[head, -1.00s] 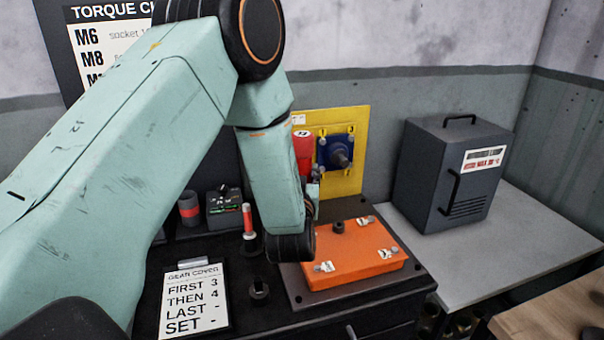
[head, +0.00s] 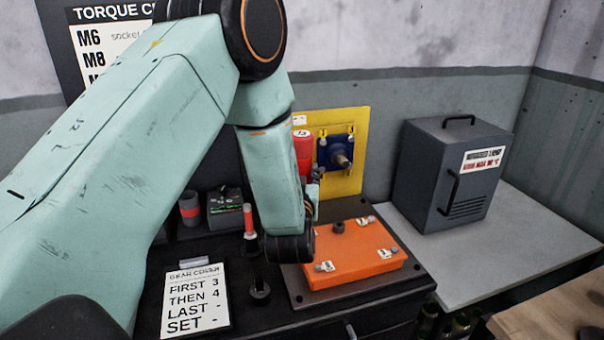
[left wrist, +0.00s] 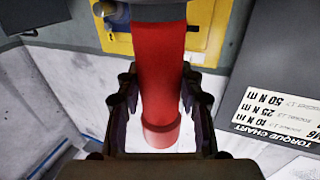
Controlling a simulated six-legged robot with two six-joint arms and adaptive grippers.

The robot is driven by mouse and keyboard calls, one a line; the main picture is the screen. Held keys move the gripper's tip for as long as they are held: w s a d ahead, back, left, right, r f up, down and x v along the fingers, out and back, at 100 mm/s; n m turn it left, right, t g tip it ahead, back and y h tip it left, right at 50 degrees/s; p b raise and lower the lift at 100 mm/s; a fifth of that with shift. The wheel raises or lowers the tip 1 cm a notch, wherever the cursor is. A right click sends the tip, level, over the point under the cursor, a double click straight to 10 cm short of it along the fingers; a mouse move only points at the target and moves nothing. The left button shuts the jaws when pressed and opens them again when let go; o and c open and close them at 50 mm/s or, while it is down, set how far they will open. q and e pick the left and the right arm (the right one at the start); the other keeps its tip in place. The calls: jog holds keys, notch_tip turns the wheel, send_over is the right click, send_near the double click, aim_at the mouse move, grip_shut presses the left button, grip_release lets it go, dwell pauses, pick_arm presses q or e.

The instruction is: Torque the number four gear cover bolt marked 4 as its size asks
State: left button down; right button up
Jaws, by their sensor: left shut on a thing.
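The orange gear cover (head: 345,262) lies on a dark plate on the bench. White tags mark its visible corners, at the front left (head: 324,267), front right (head: 386,253) and back right (head: 366,221). Their numbers are too small to read, and my arm hides the back left corner. My left gripper (head: 316,180), mostly hidden behind its own arm, is shut on a red tool handle (head: 303,145) above the back of the cover. In the left wrist view the red handle (left wrist: 160,75) sits between both fingers (left wrist: 160,100). The tool's working end is hidden. My right gripper is not in view.
A card (head: 196,300) reads FIRST 3, THEN 4. A torque chart (head: 100,45) hangs on the wall. A red-handled tool (head: 250,220) and a grey-red cylinder (head: 189,208) stand left. A yellow panel (head: 347,180) stands behind; a dark cabinet (head: 450,180) is right.

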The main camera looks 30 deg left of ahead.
aim_at(302, 160)
pick_arm(q)
jog(key=shift+w, duration=0.3)
jog(key=shift+s, duration=0.15)
jog(key=shift+f+b, duration=0.8)
jog(key=shift+f, duration=0.45)
dwell(2.1)
jog(key=shift+r, duration=0.15)
jog(key=shift+r+p, duration=2.1)
jog(key=shift+r, duration=0.5)
jog(key=shift+f, duration=0.1)
